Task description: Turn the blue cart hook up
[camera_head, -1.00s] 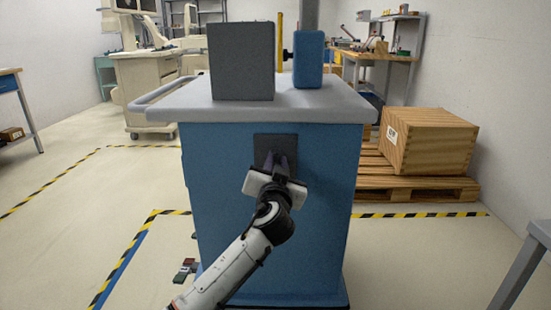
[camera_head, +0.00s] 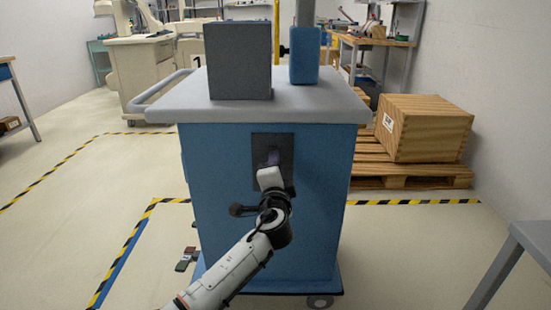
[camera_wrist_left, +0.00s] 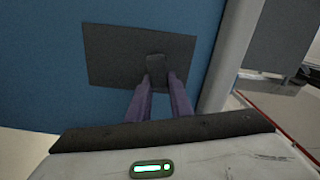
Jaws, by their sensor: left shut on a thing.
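The blue cart (camera_head: 222,215) stands in front of me with a grey top. A dark plate (camera_head: 286,142) is fixed on its near face. My left gripper (camera_head: 273,158) is at this plate, its wrist rolled so that one finger hides the other in the head view. In the left wrist view the two purple-grey fingers (camera_wrist_left: 160,88) are shut on the small dark hook (camera_wrist_left: 157,64), which juts from the plate (camera_wrist_left: 102,55). The hook is mostly hidden in the head view, and I cannot tell which way its tip points. My right gripper is out of view.
A dark grey box (camera_head: 238,60) and a blue block (camera_head: 304,56) stand on the cart top. A wooden crate (camera_head: 424,128) rests on a pallet (camera_head: 408,176) at the right. A grey table edge (camera_head: 530,240) is at the lower right. The floor at the left is open.

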